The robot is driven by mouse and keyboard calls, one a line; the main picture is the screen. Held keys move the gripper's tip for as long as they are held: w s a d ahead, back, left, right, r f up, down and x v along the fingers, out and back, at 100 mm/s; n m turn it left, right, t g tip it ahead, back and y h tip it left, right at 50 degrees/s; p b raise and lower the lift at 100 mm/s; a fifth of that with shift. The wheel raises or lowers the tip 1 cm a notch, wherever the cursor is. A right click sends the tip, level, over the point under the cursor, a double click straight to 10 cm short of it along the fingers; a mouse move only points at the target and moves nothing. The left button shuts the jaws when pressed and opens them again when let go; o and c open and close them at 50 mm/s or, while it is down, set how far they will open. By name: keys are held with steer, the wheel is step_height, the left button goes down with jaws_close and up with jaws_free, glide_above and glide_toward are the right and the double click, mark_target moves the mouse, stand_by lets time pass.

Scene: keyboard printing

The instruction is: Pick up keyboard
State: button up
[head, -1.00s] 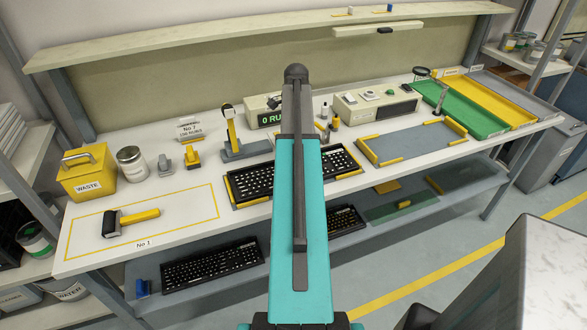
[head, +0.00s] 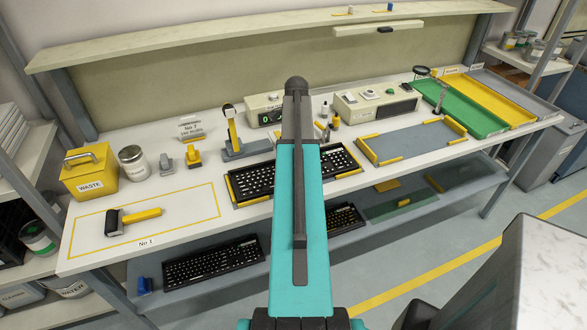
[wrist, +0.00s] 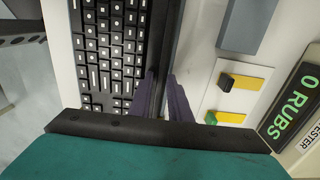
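A black keyboard (head: 254,182) lies on the white worktop in a holder with yellow corner pieces. My teal and dark arm crosses in front of its middle in the head view, and my gripper is hidden there. In the wrist view the keyboard (wrist: 108,48) fills the upper left, its keys facing up. My gripper (wrist: 162,78) shows two purple fingers with a narrow gap between them, at the keyboard's dark long edge strip. I cannot tell whether the fingertips touch it. Two more black keyboards, the left one (head: 212,262) and the right one (head: 346,218), lie on the lower shelf.
A stamp post (head: 231,130) and a counter box (head: 262,110) stand behind the keyboard. A yellow waste bin (head: 90,172) and a roller (head: 132,219) are at left. An empty yellow-cornered holder (head: 410,141) and a green tray (head: 472,108) are at right.

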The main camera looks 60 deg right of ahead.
steer(key=shift+c, duration=0.4)
jaws_close()
stand_by(0.9)
